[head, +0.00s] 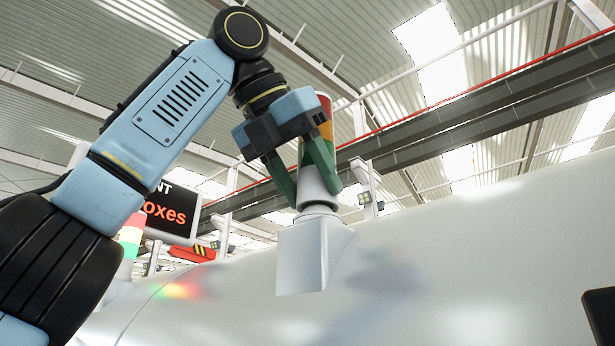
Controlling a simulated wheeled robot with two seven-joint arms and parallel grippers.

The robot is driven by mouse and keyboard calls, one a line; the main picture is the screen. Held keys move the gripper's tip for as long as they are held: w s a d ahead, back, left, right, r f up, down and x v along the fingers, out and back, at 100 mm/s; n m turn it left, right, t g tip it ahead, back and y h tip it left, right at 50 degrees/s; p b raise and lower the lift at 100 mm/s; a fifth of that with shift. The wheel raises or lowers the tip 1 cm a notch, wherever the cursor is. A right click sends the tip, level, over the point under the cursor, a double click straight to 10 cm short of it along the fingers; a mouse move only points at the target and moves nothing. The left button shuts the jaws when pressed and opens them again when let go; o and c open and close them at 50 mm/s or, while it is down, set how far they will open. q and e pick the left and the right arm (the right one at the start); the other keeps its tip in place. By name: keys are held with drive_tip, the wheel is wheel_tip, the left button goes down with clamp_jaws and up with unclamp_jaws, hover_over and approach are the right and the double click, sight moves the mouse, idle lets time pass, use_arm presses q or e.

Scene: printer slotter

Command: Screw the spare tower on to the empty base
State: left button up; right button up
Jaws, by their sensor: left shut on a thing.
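The spare tower (310,188) is a stack of red, orange and green bands over a white lower part. My left gripper (313,192) is shut on it, with green fingers on either side of its lower half. The tower is close to upright, slightly tilted in the picture. I cannot tell whether the threads are engaged. The gripper and wrist hide part of the tower's left side. My right gripper does not show.
The rounded white printer housing (450,260) fills the lower right. A second light tower (130,238), with coloured bands lit, stands at the left, partly behind my arm. A black sign (172,212) hangs behind it. Open space surrounds the tower's right side.

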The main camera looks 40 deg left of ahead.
use_arm(q)
drive_tip(key=shift+f+b, duration=0.35)
drive_tip(key=shift+f, duration=0.35)
idle(0.6)
drive_tip(key=o, duration=1)
drive_tip(key=c, duration=0.4)
drive_tip(key=shift+o, duration=0.2)
